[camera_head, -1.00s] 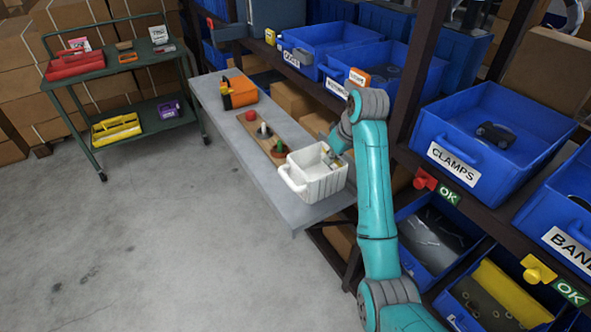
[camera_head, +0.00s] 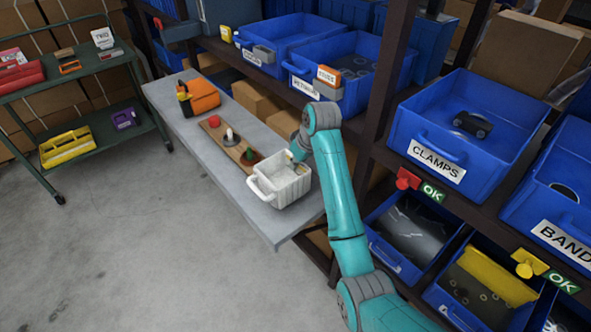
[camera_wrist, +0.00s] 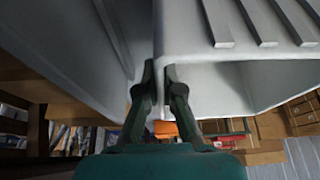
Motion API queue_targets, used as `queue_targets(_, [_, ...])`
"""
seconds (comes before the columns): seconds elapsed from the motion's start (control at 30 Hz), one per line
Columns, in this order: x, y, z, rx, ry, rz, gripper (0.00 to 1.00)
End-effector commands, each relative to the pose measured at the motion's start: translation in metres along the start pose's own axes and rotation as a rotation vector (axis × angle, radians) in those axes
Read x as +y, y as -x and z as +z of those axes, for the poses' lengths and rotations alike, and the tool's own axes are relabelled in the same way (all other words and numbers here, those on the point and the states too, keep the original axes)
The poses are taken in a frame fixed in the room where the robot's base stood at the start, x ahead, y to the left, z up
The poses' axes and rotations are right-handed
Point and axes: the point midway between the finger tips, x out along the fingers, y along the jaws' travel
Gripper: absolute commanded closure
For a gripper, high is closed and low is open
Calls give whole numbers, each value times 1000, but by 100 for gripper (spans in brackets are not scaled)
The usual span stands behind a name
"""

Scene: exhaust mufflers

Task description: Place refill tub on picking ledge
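The refill tub (camera_head: 288,188) is white and ribbed, with a loop handle on its left. In the head view it appears upright at the near end of the grey ledge (camera_head: 215,172), beside the wooden strip. I cannot tell whether its base touches the ledge. My gripper (camera_head: 295,158) is at the tub's far right rim, partly hidden by my arm. In the wrist view the dark fingers of my gripper (camera_wrist: 161,75) are close together, with the edge of the white tub (camera_wrist: 225,85) between them. The tub's ribbed wall fills the upper right there.
A wooden strip (camera_head: 220,143) with a red, a white and a green piece lies on the ledge. An orange-black object (camera_head: 203,96) stands behind it. Blue bins (camera_head: 425,150) fill the rack at right. A green cart (camera_head: 85,85) stands at left. The floor between is clear.

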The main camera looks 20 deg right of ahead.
Motion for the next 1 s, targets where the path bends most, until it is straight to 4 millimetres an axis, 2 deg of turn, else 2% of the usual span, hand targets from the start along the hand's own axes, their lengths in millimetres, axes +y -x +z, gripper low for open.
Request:
queue_targets(0.2, [0,-24,10,-1,-1,0,100])
queue_targets(0.57, [0,-28,11,0,-1,0,100])
queue_targets(0.6, [0,-27,11,0,0,0,85])
queue_targets(0.67, [0,-27,11,0,0,0,70])
queue_targets(1.0, [0,-26,10,1,0,0,69])
